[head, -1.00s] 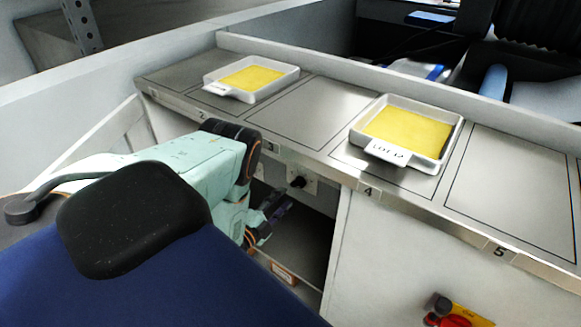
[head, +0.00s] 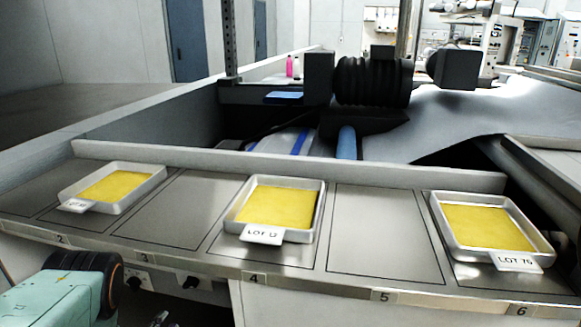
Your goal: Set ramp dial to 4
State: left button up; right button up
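A small black dial (head: 190,283) sits on a light plate under the front edge of the counter, between the labels 3 and 4. Its pointer and scale are too small to read. Another dark knob or socket (head: 135,280) shows just left of it. My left arm comes in at the lower left, with its dark wrist joint near these fittings. Only a dark tip of my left gripper (head: 160,319) shows at the bottom edge, below the dial and apart from it. Its fingers are mostly cut off. My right gripper is out of view.
The metal counter (head: 385,232) has numbered slots. White trays with yellow sheets stand at slots 2, 4 (head: 277,207) and 6 (head: 490,228); slots 3 and 5 are bare. The counter edge overhangs the dial. A dark roller machine (head: 372,82) stands behind.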

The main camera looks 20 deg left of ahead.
pick_arm(q)
jog(key=s+d+f+n+g, duration=0.7)
jog(key=s+f+n+g, duration=0.3)
jog(key=s+f, duration=0.25)
jog(key=s+d+n+g+h, duration=0.1)
jog(key=s+d+n+g, duration=0.25)
jog(key=s+d, duration=0.3)
jog(key=s+d+r+g+h, duration=0.1)
jog(key=s+d+r+g, duration=0.55)
jog(key=s+r, duration=0.2)
jog(key=w+r, duration=0.1)
jog(key=w+d+t, duration=0.1)
jog(key=w+r+t, duration=0.1)
jog(key=w, duration=0.1)
jog(key=shift+d+r+m, duration=0.2)
jog(key=shift+r+m, duration=0.1)
jog(key=shift+m, duration=0.05)
jog(key=shift+d, duration=0.1)
